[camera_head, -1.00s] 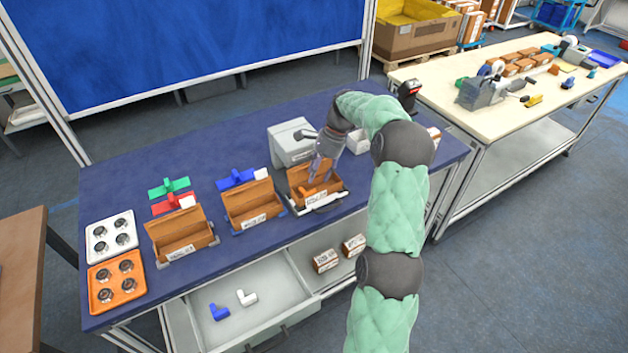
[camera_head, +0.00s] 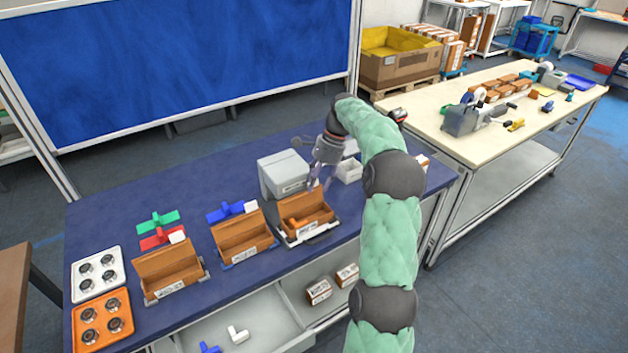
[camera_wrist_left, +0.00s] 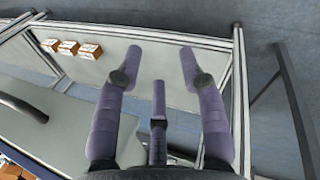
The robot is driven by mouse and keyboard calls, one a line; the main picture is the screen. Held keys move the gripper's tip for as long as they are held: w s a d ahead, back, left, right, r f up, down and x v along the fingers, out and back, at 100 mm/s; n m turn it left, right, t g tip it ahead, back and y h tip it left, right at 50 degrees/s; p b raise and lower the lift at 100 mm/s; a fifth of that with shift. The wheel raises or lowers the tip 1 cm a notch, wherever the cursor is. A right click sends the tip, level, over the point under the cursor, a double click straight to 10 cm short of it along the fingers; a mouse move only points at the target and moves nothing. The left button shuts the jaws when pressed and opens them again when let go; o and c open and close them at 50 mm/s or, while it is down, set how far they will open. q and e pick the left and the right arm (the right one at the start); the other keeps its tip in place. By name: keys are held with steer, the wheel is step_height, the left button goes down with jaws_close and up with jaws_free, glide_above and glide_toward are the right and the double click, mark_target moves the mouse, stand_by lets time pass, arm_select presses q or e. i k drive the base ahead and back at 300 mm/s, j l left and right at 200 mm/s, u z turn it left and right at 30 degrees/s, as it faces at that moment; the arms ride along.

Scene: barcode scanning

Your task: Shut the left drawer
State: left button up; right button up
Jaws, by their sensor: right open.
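The left drawer (camera_head: 272,318) stands pulled out below the front edge of the blue table. A blue pipe piece (camera_head: 209,348) and a white pipe piece (camera_head: 238,334) lie in it; its front is cut off by the bottom of the head view. My right gripper (camera_head: 320,186) is open and empty above the rightmost open brown box. My left gripper (camera_wrist_left: 160,58) shows only in the left wrist view, with spread fingers and nothing between them. A dark curved handle (camera_wrist_left: 22,106) is left of it there, on a pale surface; I cannot tell how far away.
Brown boxes (camera_head: 168,268) stand on the blue table (camera_head: 125,200), the rightmost holding an orange part (camera_head: 296,221). A grey box (camera_head: 284,176) stands behind. Small cartons (camera_head: 318,290) lie right of the drawer. They also seem to show in the left wrist view (camera_wrist_left: 68,47).

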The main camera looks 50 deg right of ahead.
mark_target(273, 326)
steer(key=k, duration=1)
